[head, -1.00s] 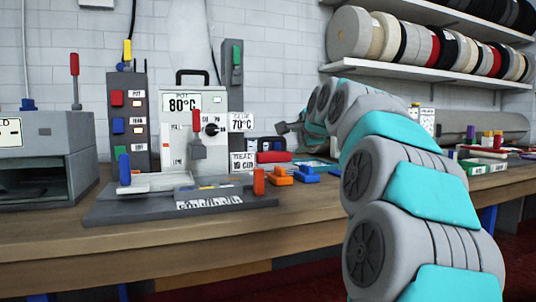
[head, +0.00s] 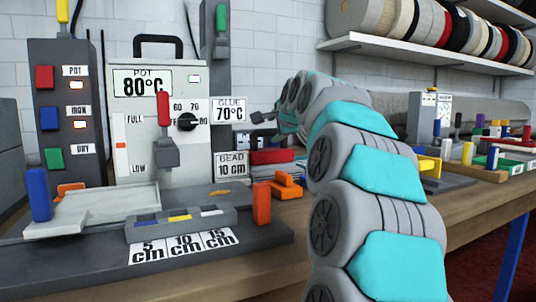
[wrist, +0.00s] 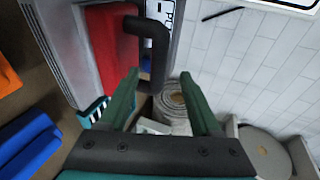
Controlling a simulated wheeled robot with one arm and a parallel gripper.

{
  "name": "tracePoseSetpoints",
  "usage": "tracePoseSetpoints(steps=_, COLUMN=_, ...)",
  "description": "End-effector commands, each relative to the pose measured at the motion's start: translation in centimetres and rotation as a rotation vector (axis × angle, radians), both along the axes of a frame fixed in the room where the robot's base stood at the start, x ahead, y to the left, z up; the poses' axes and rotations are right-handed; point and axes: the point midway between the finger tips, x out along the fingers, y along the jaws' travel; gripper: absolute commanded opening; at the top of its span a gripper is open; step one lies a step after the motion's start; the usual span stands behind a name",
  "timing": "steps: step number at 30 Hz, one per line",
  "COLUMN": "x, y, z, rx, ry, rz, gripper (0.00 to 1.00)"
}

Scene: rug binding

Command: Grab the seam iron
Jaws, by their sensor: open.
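What I take to be the seam iron is a red body (wrist: 108,45) with a grey side and a bent black handle (wrist: 150,60), at the upper left of the wrist view. My gripper (wrist: 161,78) is open, with two green fingers. The lower end of the black handle appears between the fingertips in the wrist view. I cannot tell whether it touches them. In the head view my arm hides most of the gripper.
The glue pot unit (head: 150,100) and a dark switch tower (head: 66,110) stand at the left on the bench. A grey bead base (head: 140,245) lies in front. Orange clamps (head: 287,185) sit beside the iron. A roll shelf (head: 400,47) hangs above right.

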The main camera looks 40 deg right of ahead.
Motion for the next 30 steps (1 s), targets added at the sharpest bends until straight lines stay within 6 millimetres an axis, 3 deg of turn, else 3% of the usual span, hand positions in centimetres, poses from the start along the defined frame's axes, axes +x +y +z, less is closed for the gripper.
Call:
tracePoseSetpoints(steps=13, x=4.2, y=-1.5, z=-2.1, rx=0.001, ry=0.002, rz=0.001, gripper=0.65)
tracePoseSetpoints(steps=21, x=4.5, y=-1.6, z=-2.1, rx=0.0, ry=-0.001, rz=0.0, gripper=0.65)
tracePoseSetpoints(steps=30, x=4.5, y=-1.6, z=-2.1, rx=-0.001, ry=-0.002, rz=0.0, gripper=0.33)
